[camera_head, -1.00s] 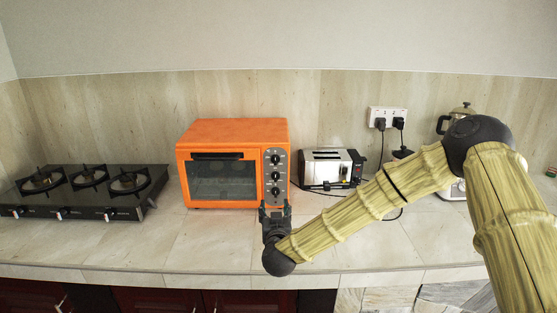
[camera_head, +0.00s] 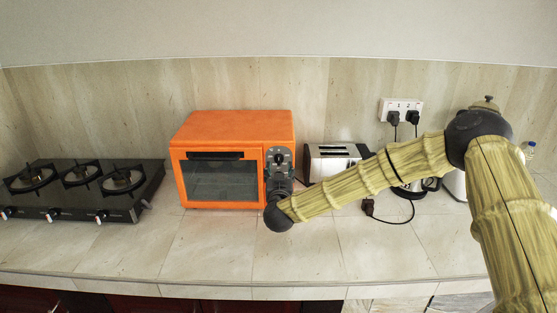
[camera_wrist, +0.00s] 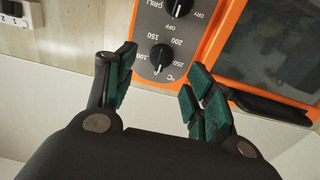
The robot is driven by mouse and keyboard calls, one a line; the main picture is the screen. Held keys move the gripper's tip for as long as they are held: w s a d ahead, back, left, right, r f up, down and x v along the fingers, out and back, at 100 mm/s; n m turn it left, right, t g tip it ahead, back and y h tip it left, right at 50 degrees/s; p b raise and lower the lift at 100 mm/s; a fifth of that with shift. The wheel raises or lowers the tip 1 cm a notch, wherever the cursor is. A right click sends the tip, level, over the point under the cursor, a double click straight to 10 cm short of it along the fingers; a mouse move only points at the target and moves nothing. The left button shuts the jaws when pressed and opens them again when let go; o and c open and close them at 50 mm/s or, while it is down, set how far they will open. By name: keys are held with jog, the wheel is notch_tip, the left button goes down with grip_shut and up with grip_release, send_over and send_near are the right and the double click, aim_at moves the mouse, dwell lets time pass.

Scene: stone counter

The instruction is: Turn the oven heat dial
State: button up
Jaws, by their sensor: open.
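The orange oven (camera_head: 232,124) stands on the counter with its door shut and a grey control panel at its right side. In the wrist view, the heat dial (camera_wrist: 161,57) is a round black knob with numbers from 100 to 250 and a °C mark around it. My gripper (camera_wrist: 160,70) is open and empty, its green-padded fingers to either side of the heat dial and apart from it. In the head view, my gripper (camera_head: 280,176) is in front of the panel and hides its lower dials. Another black knob (camera_wrist: 178,6) shows at the wrist view's top edge.
A silver toaster (camera_head: 333,160) stands just right of the oven, partly behind my arm. A black gas hob (camera_head: 85,190) is at the left. A wall socket (camera_head: 402,110) with plugs and cords is at the right. The counter front is clear.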

aim_at(279, 162)
jog(key=w+p, duration=0.1)
jog(key=w, duration=0.3)
jog(key=shift+w+r+p, duration=0.15)
jog(key=shift+w+p, duration=0.1)
jog(key=shift+p, duration=0.1)
jog(key=shift+w+a+f, duration=0.1)
jog(key=shift+w+f, duration=0.1)
jog(key=shift+w, duration=0.35)
jog(key=c, duration=1)
